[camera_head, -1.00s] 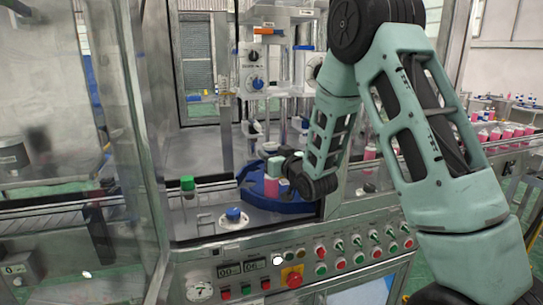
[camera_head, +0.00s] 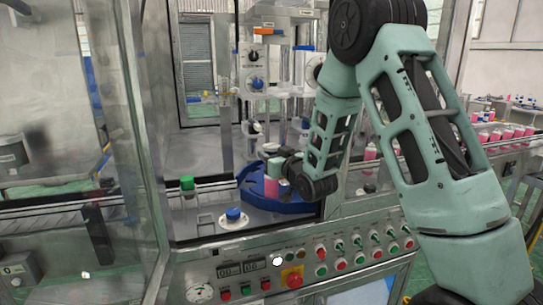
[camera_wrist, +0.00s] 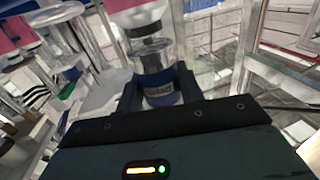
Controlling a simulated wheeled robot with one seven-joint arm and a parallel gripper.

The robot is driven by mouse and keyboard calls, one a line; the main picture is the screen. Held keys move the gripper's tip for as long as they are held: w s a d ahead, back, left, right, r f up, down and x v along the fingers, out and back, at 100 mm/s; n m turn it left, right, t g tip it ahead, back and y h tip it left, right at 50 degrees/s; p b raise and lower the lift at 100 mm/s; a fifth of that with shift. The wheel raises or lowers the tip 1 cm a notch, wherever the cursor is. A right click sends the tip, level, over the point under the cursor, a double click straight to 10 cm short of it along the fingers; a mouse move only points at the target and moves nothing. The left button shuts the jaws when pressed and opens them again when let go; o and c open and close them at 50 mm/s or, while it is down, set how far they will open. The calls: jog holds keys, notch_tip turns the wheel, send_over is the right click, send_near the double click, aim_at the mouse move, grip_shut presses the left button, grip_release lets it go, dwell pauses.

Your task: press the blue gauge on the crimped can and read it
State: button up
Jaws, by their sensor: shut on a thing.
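In the wrist view my gripper (camera_wrist: 161,88) is shut on a cylinder with a blue labelled band (camera_wrist: 160,82), which looks like the blue gauge. A clear section with metal inside and a white part continue beyond the band; the label is too small to read. A pink can body shows at the top of this view (camera_wrist: 125,4). In the head view a pink can (camera_head: 271,187) stands at the blue star wheel (camera_head: 287,207), close beside my gripper. The fingertips are hidden there, and contact between gauge and can cannot be told.
A green-topped piece (camera_head: 187,184) and a blue knob on a white round base (camera_head: 233,214) stand left of the wheel. A control panel (camera_head: 245,268) runs along the front. Machine columns rise behind; pink cans (camera_head: 497,133) line the right conveyor.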

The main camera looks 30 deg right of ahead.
aim_at(272, 146)
jog(key=shift+f+b, duration=0.85)
jog(key=shift+b, duration=0.05)
dwell(0.6)
jog(key=shift+r, duration=0.15)
jog(key=shift+r+p, duration=1.4)
jog(key=shift+r, duration=1)
jog(key=shift+f, duration=0.1)
